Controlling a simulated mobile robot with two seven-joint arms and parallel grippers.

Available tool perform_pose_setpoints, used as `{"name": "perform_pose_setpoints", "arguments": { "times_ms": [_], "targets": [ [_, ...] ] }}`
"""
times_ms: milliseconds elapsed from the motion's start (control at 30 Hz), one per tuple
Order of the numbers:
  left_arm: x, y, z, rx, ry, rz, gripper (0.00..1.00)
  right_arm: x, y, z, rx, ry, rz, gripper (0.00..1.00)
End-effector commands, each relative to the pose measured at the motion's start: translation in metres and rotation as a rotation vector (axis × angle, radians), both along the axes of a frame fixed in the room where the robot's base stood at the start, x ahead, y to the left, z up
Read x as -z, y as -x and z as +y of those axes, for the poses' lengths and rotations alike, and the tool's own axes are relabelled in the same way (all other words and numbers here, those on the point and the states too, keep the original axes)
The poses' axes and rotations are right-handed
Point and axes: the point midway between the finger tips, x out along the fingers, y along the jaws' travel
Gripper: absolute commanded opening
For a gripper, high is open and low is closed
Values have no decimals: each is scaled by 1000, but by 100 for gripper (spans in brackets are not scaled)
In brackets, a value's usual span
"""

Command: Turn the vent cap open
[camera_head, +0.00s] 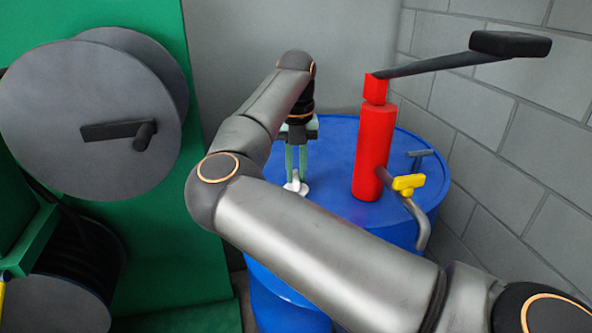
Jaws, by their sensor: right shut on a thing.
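The vent cap (301,189) is a small white piece on top of the blue drum (338,140). My right arm reaches in from the lower right and bends down over the drum. My right gripper (296,178) points down, with its pale green fingers shut on the cap. The lower part of the cap is partly hidden by the fingers and my arm. My left gripper is not in the view.
A red pump (373,150) with a long dark lever (440,62) and a yellow-handled spout (408,184) stands on the drum, right of my gripper. A green frame with a grey reel (75,100) stands left. Block walls (520,150) close the right.

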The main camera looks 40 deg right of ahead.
Motion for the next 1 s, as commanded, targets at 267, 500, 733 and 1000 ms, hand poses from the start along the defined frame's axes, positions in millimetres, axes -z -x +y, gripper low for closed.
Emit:
{"name": "perform_pose_setpoints", "arguments": {
  "times_ms": [267,500,733,1000],
  "targets": [
    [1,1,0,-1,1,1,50,-1,-1,0,-140,3,-3,0],
    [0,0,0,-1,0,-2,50,-1,-1,-1,-190,4,-3,0],
    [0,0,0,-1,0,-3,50,-1,-1,-1,-199,4,-3,0],
    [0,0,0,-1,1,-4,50,-1,-1,-1,-199,4,-3,24]
  ]
}}
